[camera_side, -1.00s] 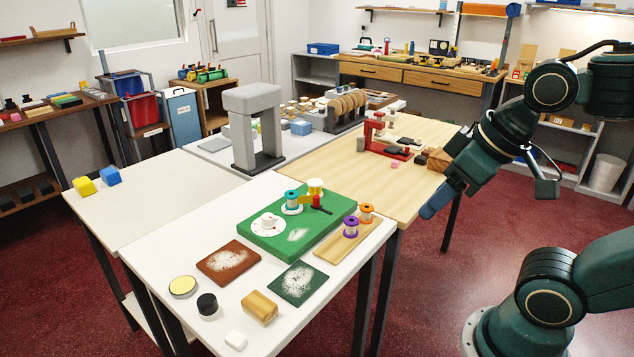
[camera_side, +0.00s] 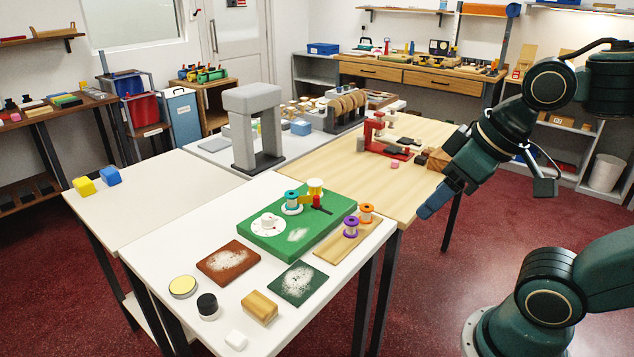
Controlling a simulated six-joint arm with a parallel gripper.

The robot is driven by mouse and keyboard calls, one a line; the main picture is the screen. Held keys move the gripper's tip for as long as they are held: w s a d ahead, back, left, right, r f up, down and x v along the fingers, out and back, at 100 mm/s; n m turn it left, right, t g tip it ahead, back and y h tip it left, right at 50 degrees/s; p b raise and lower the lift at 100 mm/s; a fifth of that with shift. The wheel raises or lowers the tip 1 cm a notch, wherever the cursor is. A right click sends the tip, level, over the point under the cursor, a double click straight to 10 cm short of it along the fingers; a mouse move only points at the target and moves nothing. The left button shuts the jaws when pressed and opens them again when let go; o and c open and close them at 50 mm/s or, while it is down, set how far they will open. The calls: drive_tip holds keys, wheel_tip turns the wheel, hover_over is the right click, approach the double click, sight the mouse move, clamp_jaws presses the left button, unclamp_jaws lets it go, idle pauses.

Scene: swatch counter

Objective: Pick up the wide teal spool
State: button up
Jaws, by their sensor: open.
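The teal spool (camera_side: 291,199) has white flanges and stands upright on a small white disc on the green board (camera_side: 262,239), near its back-left part. A yellow spool (camera_side: 315,187) stands just behind it to the right, with a small red piece (camera_side: 317,202) close by. My gripper (camera_side: 424,211) is well to the right of the teal spool, tilted down past the wooden table's edge, and is open. It is clear of all spools and nothing shows in it.
A white spool (camera_side: 268,221) stands on a larger white disc on the green board. A wooden tray (camera_side: 331,251) holds a purple spool (camera_side: 351,227) and an orange spool (camera_side: 366,213). A grey arch (camera_side: 241,130) stands behind.

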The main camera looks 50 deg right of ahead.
drive_tip(key=w+r+n, duration=0.2)
drive_tip(key=w+r, duration=0.2)
drive_tip(key=w, duration=0.6)
drive_tip(key=n+g+y, duration=0.2)
drive_tip(key=n+y, duration=0.1)
drive_tip(key=n, duration=0.5)
hover_over(291, 194)
drive_tip(key=s+d, duration=0.4)
wheel_tip(291, 194, down, 12)
drive_tip(key=f, duration=0.1)
drive_tip(key=shift+a+x, duration=0.15)
drive_tip(key=shift+x, duration=1.9)
drive_tip(key=shift+a+x, duration=0.15)
drive_tip(key=shift+x, duration=1.95)
drive_tip(key=shift+x, duration=2.5)
drive_tip(key=shift+d, duration=0.1)
